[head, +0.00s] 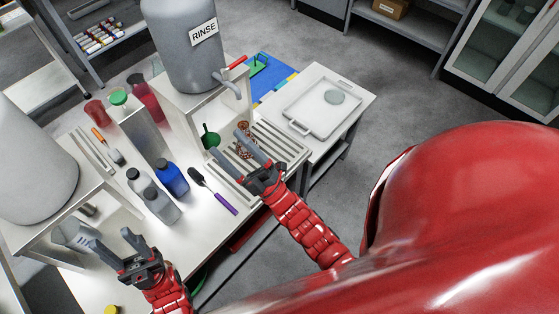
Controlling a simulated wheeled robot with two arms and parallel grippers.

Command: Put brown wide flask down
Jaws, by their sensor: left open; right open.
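A brown, speckled item (244,149), probably the brown wide flask, shows at the slatted white rack (278,150) below the rinse tank. My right gripper (229,143) is open, with its two grey fingers reaching towards the tank stand. The brown item shows between and behind these fingers, partly hidden by them. I cannot tell whether it touches a finger or how it rests on the rack. My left gripper (112,240) is open and empty over the near left of the bench, beside a clear beaker (72,234).
The grey RINSE tank (183,45) stands on a white stand behind the rack.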

